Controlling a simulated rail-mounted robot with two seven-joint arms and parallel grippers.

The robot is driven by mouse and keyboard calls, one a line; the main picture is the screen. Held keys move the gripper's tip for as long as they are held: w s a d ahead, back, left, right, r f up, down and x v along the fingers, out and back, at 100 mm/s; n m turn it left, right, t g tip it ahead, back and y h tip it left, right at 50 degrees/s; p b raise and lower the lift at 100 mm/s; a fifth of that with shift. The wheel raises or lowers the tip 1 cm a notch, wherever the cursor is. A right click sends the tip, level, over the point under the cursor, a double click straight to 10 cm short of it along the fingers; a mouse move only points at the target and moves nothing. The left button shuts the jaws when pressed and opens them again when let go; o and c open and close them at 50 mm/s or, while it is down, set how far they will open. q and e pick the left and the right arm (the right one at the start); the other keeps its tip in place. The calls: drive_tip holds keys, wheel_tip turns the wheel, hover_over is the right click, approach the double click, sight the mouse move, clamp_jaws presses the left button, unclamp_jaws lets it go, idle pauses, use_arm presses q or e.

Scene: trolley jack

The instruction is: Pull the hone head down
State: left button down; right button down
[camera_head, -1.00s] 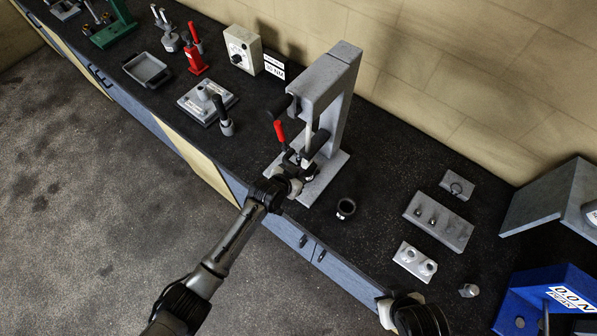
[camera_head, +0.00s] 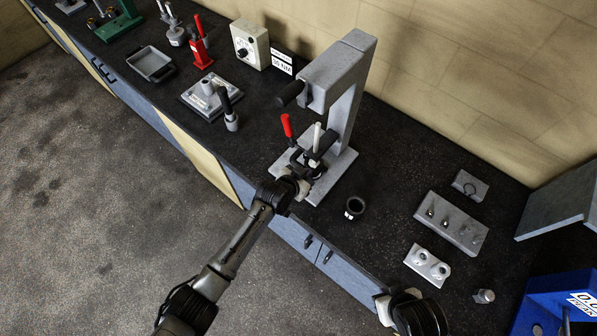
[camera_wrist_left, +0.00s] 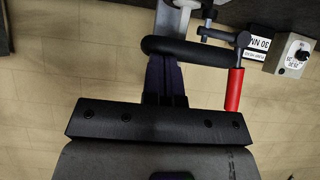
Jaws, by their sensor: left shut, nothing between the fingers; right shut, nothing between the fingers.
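A grey C-shaped stand (camera_head: 349,92) rises from a flat plate on the bench, with a black grip (camera_head: 290,93) at its upper end. Below its overhang are a pale upright rod (camera_head: 317,136), a black cylindrical grip (camera_head: 325,143) and a red-handled lever (camera_head: 286,125). I cannot tell which part is the hone head. My left gripper (camera_head: 308,178) is shut and empty low at the stand's front; its fingertips are partly hidden among dark parts. In the left wrist view a black bar (camera_wrist_left: 185,50) crosses ahead of the fingers (camera_wrist_left: 165,82), beside the red handle (camera_wrist_left: 234,90). My right gripper (camera_head: 412,312) is shut at the bottom edge.
Grey blocks (camera_head: 450,222) and (camera_head: 427,265) lie further right, near a blue device (camera_head: 550,310). A plate with a post (camera_head: 211,97), a black-handled tool (camera_head: 229,108) and a dial box (camera_head: 249,44) stand left.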

use_arm(q)
drive_tip(key=shift+s+a+f, duration=0.1)
drive_tip(key=shift+a+f, duration=0.05)
drive_tip(key=shift+f, duration=0.3)
drive_tip(key=s+a+r+p, duration=0.3)
drive_tip(key=s+a+r, duration=0.3)
drive_tip(key=r, duration=0.4)
drive_tip(key=shift+s+r, duration=0.15)
drive_tip(key=shift+s, duration=0.1)
